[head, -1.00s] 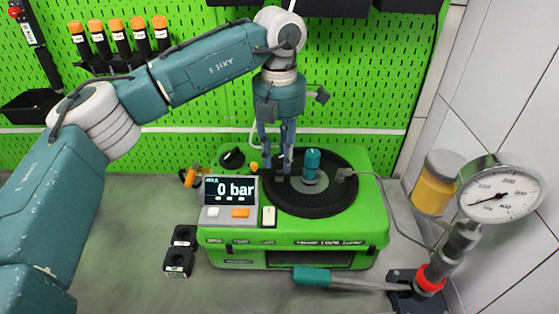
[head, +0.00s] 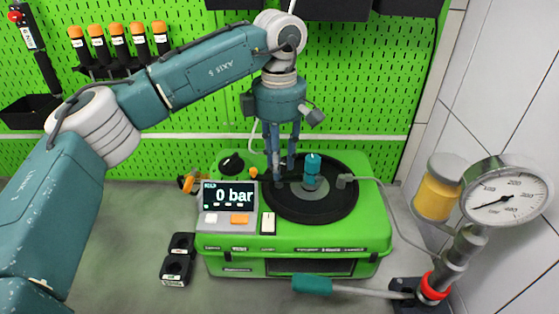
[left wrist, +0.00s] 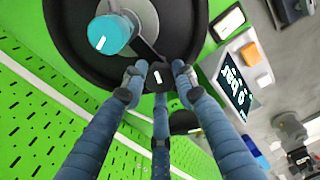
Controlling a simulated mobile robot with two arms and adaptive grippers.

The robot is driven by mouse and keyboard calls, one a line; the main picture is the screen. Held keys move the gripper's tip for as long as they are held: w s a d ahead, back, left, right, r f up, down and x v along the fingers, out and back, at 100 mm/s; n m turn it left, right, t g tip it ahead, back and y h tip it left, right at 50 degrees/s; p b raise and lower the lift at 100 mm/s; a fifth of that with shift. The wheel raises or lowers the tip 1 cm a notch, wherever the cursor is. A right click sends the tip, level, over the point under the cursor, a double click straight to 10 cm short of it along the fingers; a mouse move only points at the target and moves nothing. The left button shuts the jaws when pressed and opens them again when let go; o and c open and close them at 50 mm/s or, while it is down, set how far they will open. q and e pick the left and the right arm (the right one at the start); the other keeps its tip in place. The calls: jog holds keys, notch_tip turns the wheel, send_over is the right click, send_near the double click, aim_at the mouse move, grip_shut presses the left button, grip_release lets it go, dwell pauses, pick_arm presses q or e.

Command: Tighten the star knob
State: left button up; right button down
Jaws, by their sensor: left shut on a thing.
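My left gripper (head: 283,181) points straight down over the left part of the round black plate (head: 335,208) on the green test bench. In the left wrist view its three blue-grey fingers (left wrist: 158,78) are closed around a small dark piece with a white mark, which looks like the star knob (left wrist: 158,74). The fingers hide most of it, so its star shape cannot be made out. A teal-capped part (head: 312,167) stands upright beside the fingers at the plate's middle; it also shows in the left wrist view (left wrist: 108,35). My right gripper is not in view.
The display (head: 229,195) reads 0 bar. A black dial (head: 232,164) sits at the bench's back left. A teal-handled lever (head: 312,284) lies in front, joined to the pressure gauge (head: 504,199) stand. A yellow-filled jar (head: 437,190) stands at right.

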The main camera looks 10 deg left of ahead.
pick_arm(q)
jog(key=shift+r+m, duration=0.1)
jog(key=shift+m, duration=0.5)
jog(key=shift+w, duration=0.1)
jog(key=o, duration=1.1)
jog(key=shift+a, duration=0.15)
jog(key=shift+o, duration=0.2)
notch_tip(320, 180, up, 12)
